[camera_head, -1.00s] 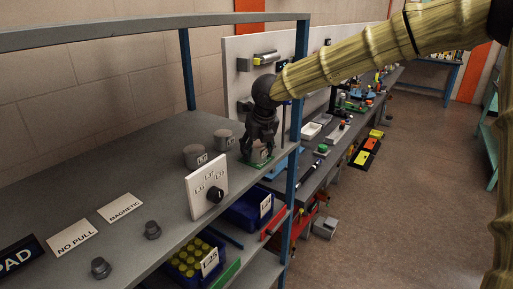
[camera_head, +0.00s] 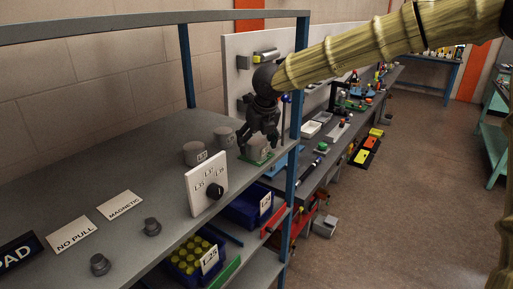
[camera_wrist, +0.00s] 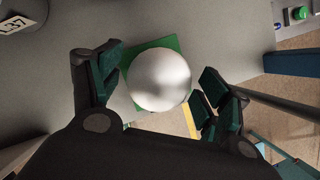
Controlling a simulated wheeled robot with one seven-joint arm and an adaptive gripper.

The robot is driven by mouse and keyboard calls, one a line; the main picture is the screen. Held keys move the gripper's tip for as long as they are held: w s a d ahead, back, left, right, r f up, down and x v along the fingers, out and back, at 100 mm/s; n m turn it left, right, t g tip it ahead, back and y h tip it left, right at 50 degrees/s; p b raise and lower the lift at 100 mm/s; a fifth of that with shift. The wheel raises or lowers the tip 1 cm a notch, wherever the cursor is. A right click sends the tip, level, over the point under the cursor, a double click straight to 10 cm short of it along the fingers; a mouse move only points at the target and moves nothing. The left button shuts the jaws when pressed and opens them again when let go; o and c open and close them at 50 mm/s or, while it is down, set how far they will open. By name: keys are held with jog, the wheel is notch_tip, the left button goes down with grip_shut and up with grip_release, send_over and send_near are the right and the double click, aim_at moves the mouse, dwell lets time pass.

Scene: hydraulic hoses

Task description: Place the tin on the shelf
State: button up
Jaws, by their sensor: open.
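The tin (camera_head: 257,148) is a small grey cylinder standing upright on a green pad (camera_head: 261,161) at the right end of the shelf (camera_head: 120,165). In the wrist view the tin's round shiny top (camera_wrist: 160,79) is between my fingers, with the green pad (camera_wrist: 133,63) partly under it. My gripper (camera_head: 260,136) is open just above and around the tin, with a finger on either side. In the wrist view the gripper (camera_wrist: 155,95) shows gaps between its pads and the tin.
A white panel with a black knob (camera_head: 207,183) stands at the shelf's front edge. A blue post (camera_head: 297,120) rises close on the right. The shelf's middle is clear.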

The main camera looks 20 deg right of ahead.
jog(key=b+v, duration=0.2)
jog(key=v, duration=0.8)
jog(key=shift+s, duration=0.1)
